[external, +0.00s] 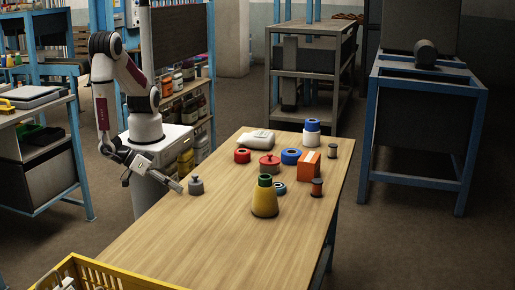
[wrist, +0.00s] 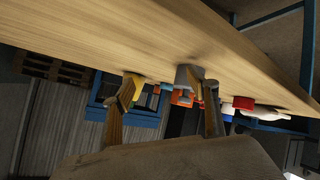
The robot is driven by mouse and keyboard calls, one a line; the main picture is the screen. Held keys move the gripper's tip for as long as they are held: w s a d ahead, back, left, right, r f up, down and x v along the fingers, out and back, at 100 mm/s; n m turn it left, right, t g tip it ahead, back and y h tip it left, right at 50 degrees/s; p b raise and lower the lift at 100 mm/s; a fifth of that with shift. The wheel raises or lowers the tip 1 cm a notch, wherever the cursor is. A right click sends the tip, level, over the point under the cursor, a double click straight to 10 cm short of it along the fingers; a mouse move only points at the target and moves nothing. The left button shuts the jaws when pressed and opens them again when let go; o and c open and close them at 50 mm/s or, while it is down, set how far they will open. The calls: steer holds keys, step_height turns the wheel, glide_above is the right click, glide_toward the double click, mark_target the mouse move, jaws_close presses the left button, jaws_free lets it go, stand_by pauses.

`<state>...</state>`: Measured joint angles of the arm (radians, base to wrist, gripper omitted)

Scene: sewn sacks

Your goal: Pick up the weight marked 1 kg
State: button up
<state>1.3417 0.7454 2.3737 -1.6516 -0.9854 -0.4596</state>
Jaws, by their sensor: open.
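A grey knobbed weight (external: 196,187) stands upright on the wooden table near its left edge. A red knobbed weight (external: 269,166) stands farther back; I cannot read a mark on either. My gripper (external: 178,186) is low beside the grey weight, to its left, open and empty. In the wrist view, which is strongly tilted, my gripper (wrist: 171,87) has its fingers apart. A grey object (wrist: 187,74), apparently the grey weight, shows between and beyond them, nearer the right finger. Whether a finger touches it cannot be told.
An orange box (external: 307,166), red ring (external: 242,156), blue ring (external: 291,156), spools and a white sack (external: 257,139) are behind. A yellow crate (external: 100,275) is at the front; the table's middle-front is clear.

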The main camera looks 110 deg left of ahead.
mark_target(196, 183)
steer(key=shift+s+a+f+m+t+y, duration=0.2)
steer(key=shift+s+a+t+y, duration=0.15)
steer(key=shift+a, duration=0.3)
steer(key=shift+s+a+f+m+t+y, duration=0.15)
steer(key=shift+s+a+t+y, duration=0.1)
steer(key=shift+s+a+t, duration=0.25)
steer(key=a, duration=0.1)
steer(key=m+t, duration=0.1)
steer(key=a, duration=0.1)
steer(key=shift+s+a+f+m+t, duration=0.25)
steer(key=shift+s+a+f+m, duration=0.05)
steer(key=shift+s+f+m, duration=0.1)
steer(key=shift+s+a+m+t, duration=0.3)
steer(key=shift+a+m+t, duration=0.6)
steer(key=shift+m+t, duration=0.25)
steer(key=shift+s+a+m+t+h, duration=0.25)
steer(key=shift+m+t+h, duration=0.15)
steer(key=shift+m+h, duration=0.25)
steer(key=shift+s+a+m+t+h, duration=0.1)
steer(key=shift+a+m+t+h, duration=0.1)
steer(key=shift+m+t+h, duration=0.4)
steer(key=shift+w+r+g, duration=0.1)
steer(key=shift+w+g, duration=0.15)
steer(key=shift+w+a, duration=0.15)
steer(key=shift+w, duration=0.9)
steer(key=shift+w, duration=0.1)
